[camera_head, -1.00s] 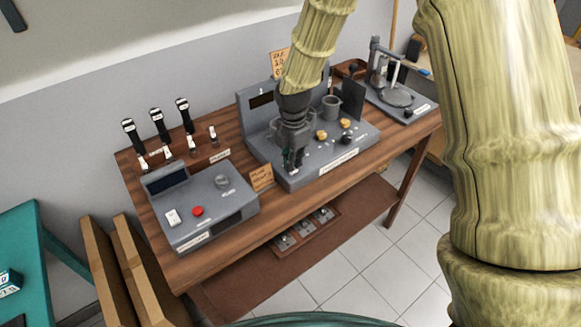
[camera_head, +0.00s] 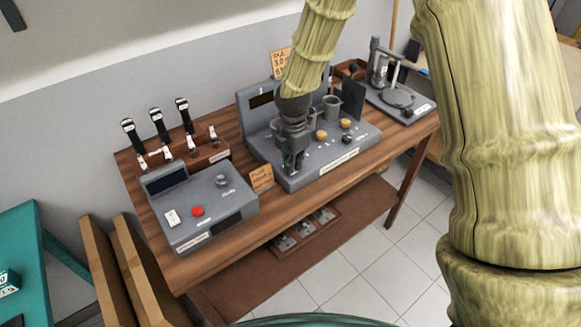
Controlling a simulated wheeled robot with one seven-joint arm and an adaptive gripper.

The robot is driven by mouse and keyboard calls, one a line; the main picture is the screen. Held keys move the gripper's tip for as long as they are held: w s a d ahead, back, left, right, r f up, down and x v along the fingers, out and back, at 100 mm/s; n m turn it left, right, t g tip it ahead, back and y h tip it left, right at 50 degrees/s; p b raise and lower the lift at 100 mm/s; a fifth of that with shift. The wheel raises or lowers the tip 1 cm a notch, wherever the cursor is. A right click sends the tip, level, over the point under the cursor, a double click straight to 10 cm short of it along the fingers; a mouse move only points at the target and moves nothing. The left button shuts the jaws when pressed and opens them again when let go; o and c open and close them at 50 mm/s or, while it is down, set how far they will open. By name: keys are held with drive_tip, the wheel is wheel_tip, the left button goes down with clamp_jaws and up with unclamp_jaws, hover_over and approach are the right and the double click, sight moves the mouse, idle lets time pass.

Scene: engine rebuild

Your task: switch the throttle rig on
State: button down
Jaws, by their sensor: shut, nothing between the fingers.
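A grey bench rig (camera_head: 340,160) stands in the middle of the wooden table, with an upright back panel, yellow and dark knobs, a grey cup and a white front label too small to read. My gripper (camera_head: 291,166) is shut and empty, pointing down over this rig's left front part. It hides the controls there, and I cannot tell whether it touches them. The labels do not show which one is the throttle rig.
Black-handled tools (camera_head: 157,125) stand in a wooden rack at the back left. A grey stand (camera_head: 400,97) is at the right end. A small sign (camera_head: 261,178) stands between the two grey units. Brown boards (camera_head: 110,265) lean at the table's left. My arm blocks the right side.

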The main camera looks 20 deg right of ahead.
drive_tip(key=shift+r+p, duration=2.9)
drive_tip(key=shift+r, duration=0.55)
drive_tip(key=shift+f, duration=0.1)
